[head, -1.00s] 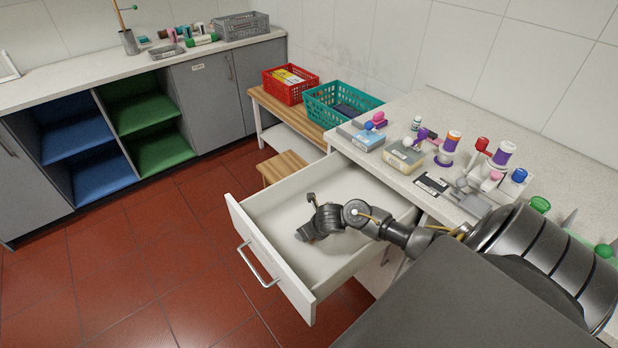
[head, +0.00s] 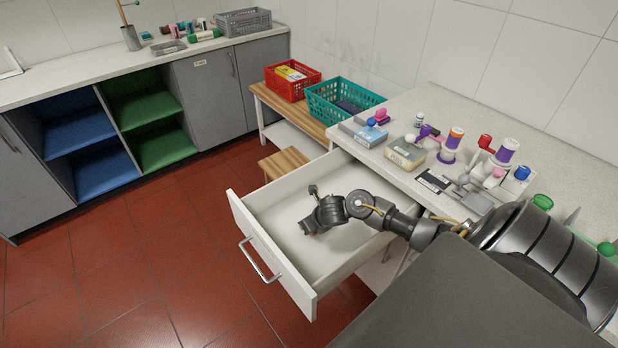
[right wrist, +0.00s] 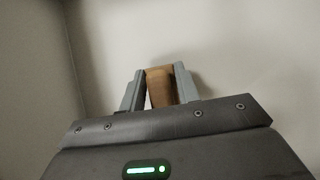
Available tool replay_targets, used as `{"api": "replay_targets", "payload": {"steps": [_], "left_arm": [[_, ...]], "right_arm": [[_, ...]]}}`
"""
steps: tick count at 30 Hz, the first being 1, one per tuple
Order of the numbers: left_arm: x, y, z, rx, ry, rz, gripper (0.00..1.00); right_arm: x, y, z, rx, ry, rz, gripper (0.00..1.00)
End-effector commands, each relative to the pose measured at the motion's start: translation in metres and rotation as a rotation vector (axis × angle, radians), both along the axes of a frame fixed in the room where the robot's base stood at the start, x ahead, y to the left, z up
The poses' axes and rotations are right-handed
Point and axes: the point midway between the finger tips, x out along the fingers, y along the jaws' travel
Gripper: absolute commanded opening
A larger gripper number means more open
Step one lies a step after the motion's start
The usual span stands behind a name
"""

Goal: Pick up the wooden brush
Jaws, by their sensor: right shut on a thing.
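The wooden brush (right wrist: 161,88) shows in the right wrist view as a brown wooden piece between the two grey fingers of my right gripper (right wrist: 160,85). The gripper is shut on it. Only part of the brush shows; the rest is hidden by the gripper. In the head view my right gripper (head: 306,228) is inside the open white drawer (head: 268,248), over its floor. The brush cannot be made out there. My left gripper is not in view.
The drawer walls surround my right gripper, with bare floor around it. The counter (head: 455,110) beside it holds several bottles, boxes and small items. A teal basket (head: 335,100) and a red basket (head: 290,82) stand on a wooden bench behind. Open tiled floor lies left.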

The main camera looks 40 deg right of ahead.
Motion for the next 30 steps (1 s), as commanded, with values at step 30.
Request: {"api": "replay_targets", "payload": {"steps": [30], "left_arm": [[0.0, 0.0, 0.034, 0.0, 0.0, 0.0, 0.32]], "right_arm": [[-0.122, 0.069, 0.113, 0.0, -0.001, 0.0, 0.1]]}}
